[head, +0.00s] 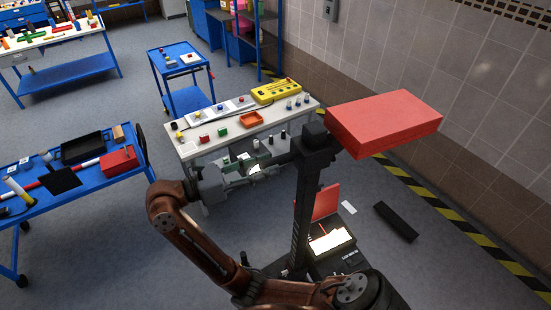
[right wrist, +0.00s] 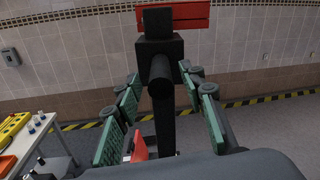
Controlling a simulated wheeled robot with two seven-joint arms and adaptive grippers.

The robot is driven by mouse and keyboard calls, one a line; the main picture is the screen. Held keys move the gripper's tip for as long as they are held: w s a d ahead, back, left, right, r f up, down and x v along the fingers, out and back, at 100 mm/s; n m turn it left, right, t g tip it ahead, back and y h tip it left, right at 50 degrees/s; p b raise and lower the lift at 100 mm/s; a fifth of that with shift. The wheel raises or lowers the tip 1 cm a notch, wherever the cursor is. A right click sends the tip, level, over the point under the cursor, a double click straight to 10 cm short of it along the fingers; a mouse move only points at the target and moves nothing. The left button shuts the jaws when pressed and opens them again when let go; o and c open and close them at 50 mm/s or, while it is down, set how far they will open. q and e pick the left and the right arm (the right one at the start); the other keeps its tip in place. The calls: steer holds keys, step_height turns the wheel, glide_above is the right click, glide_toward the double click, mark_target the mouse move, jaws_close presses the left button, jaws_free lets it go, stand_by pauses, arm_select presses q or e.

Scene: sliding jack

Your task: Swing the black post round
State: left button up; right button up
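The black post (head: 306,205) stands upright on a dark base right of centre in the head view. A red block (head: 384,120) sits out to the right at its top. A short round black handle (head: 284,159) sticks out from the post's head to the left. My right gripper (head: 264,164) points at that handle from the left. In the right wrist view the handle (right wrist: 160,76) points toward the camera, between the open green-padded fingers, with gaps on both sides. Whether the fingertips reach past its end is unclear. My left gripper is not in view.
A white table (head: 190,150) with small coloured parts and a yellow control box (head: 276,91) stands behind my right gripper. A blue bench (head: 80,190) is at the left. A tiled wall (head: 450,60) is at the right, with open floor before it. A black bar (head: 396,221) lies there.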

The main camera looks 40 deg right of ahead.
mark_target(296, 155)
steer(key=shift+p+x, duration=0.4)
steer(key=shift+x, duration=1.35)
steer(key=shift+c, duration=0.7)
jaws_close()
